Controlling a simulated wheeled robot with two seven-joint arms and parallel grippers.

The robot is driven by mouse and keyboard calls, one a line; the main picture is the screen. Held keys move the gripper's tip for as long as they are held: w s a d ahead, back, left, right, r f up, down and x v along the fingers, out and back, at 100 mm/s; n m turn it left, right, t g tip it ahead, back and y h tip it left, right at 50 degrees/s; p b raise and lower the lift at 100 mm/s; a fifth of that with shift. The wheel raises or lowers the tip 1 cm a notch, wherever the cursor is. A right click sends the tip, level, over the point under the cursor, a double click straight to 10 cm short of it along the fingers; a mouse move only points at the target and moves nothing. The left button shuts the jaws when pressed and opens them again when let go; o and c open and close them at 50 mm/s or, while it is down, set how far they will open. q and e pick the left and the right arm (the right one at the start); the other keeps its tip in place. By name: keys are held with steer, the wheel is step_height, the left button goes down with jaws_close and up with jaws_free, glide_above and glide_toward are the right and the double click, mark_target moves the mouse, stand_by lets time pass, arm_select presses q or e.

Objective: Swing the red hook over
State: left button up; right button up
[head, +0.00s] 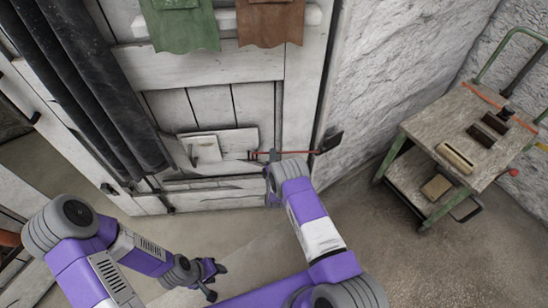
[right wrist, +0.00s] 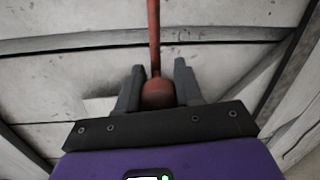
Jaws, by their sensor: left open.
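The red hook (head: 298,152) is a thin red rod lying nearly level across the lower part of a whitewashed plank door, with a dark flat plate near its right end. In the right wrist view the red rod (right wrist: 154,40) runs up from a rounded red knob between the fingers. My right gripper (right wrist: 158,88) is shut on this knob, one finger on each side; in the head view its arm hides most of the fingers. My left gripper (head: 215,282) is open and empty, low above the floor, away from the hook.
A green-framed cart (head: 455,130) with several blocks stands at the right. Green (head: 183,28) and brown (head: 270,22) cloths hang on the door's upper board. A pale flat object (head: 206,149) sits at the door's lower board. Dark pipes (head: 95,80) run down the left. Floor between door and cart is clear.

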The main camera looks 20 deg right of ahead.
steer(key=o, duration=0.4)
steer(key=shift+a+f, duration=0.1)
steer(key=shift+f, duration=0.05)
steer(key=p+v, duration=0.2)
steer(key=v, duration=0.5)
steer(key=shift+s, duration=0.25)
